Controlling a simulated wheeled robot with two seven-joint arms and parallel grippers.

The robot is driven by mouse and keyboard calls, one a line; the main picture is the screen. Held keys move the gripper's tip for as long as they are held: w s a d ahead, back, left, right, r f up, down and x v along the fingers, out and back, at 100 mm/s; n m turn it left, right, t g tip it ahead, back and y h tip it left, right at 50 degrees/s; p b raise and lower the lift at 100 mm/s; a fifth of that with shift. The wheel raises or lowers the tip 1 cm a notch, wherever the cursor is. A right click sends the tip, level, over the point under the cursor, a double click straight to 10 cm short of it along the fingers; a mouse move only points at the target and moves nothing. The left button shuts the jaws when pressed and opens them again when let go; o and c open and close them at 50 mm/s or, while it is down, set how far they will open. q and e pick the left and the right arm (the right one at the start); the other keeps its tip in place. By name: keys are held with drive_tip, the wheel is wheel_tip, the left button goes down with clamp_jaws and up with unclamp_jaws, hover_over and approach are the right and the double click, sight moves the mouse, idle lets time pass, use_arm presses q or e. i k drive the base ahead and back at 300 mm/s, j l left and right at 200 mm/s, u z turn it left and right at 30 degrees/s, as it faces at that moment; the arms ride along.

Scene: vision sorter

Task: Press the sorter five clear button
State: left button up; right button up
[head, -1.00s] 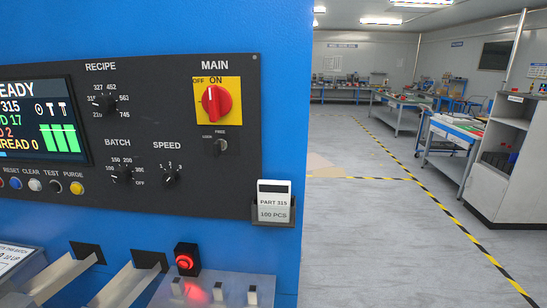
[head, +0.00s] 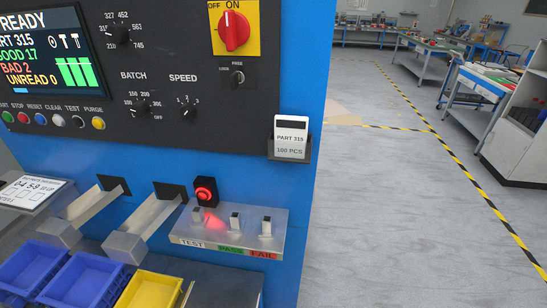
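The clear button (head: 58,120) is a small pale round button under the CLEAR label on the black control panel (head: 150,75). It sits in a row below the screen (head: 45,50), between the blue reset button (head: 40,119) and the dark test button (head: 77,122). The red stop button (head: 23,118) and green start button (head: 7,116) are to its left, and the yellow purge button (head: 98,123) is at the right end. The screen reads READY, PART 315, GOOD 17, BAD 2, UNREAD 0. Neither of my grippers is in view.
Below the panel, two metal chutes (head: 155,213) stick out above blue bins (head: 82,280) and a yellow bin (head: 150,291). Open floor (head: 390,220) lies right.

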sight(57, 121)
drive_tip(key=u, duration=1.5)
